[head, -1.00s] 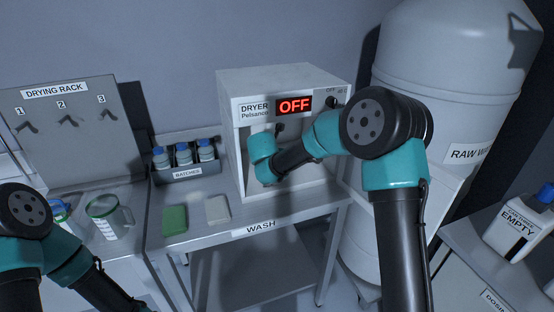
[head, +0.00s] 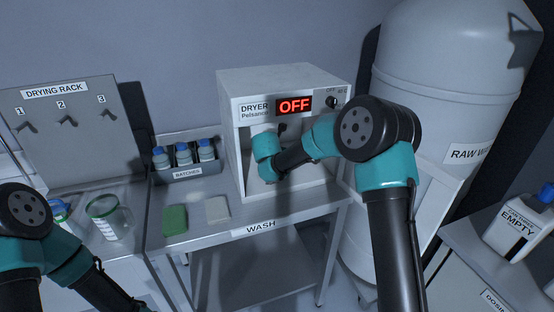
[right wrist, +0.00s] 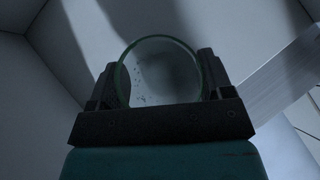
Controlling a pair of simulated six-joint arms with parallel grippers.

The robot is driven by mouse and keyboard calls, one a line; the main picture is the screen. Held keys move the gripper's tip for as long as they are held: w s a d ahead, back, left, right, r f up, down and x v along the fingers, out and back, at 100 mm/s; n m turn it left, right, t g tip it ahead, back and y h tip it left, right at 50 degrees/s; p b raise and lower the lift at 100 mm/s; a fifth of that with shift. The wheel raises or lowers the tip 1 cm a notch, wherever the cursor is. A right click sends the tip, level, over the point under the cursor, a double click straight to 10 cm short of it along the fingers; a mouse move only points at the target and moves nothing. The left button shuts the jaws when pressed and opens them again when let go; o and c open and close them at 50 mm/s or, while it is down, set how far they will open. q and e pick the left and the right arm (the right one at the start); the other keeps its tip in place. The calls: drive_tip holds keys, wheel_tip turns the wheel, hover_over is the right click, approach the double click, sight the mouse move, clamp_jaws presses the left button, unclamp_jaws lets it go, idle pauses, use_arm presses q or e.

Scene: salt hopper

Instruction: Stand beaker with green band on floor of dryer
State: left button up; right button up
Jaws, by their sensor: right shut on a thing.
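My right gripper (right wrist: 158,78) is shut on a clear glass beaker (right wrist: 160,72), seen end-on between the two fingers in the right wrist view. Its rim looks greenish; I cannot make out a band on it. The dryer (head: 250,78) is a white box with an open front and a red OFF display. My right wrist reaches into its opening and hides the fingers and most of the beaker in the head view. I cannot tell whether the beaker touches the dryer floor. My left arm is at the lower left, its gripper out of view.
A green block (head: 175,220) and a pale block (head: 217,209) lie before the dryer. Blue-capped bottles (head: 183,154) stand in the batches holder beside it.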

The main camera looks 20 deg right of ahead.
drive_tip(key=o, duration=0.9)
drive_tip(key=shift+o, duration=0.2)
drive_tip(key=shift+r, duration=0.25)
drive_tip(key=s+a+r, duration=0.3)
drive_tip(key=s+a, duration=0.5)
drive_tip(key=s, duration=0.5)
drive_tip(key=shift+s+r, duration=0.15)
drive_tip(key=shift+s, duration=0.05)
